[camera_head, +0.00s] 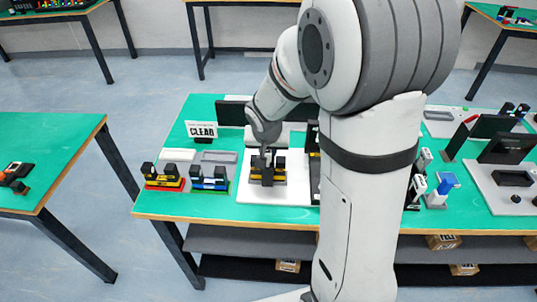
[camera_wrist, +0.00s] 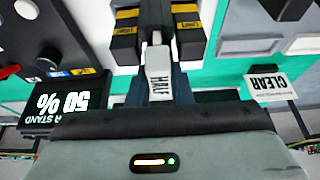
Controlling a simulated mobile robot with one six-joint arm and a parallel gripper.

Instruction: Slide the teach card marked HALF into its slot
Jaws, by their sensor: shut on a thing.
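The teach card marked HALF (camera_wrist: 159,85) is a pale card with dark lettering, in the middle of the wrist view. My gripper (camera_wrist: 160,72) is shut on it, with a dark finger on each side. The card's far end points between the two black blocks with yellow bands of a unit (camera_wrist: 126,40). In the head view my gripper (camera_head: 265,156) is over this black and yellow unit (camera_head: 267,181), which stands on a white plate (camera_head: 295,189). I cannot tell whether the card's tip is in a slot. The card is too small to make out in the head view.
Bare green tabletop (camera_head: 225,213) runs along the front.

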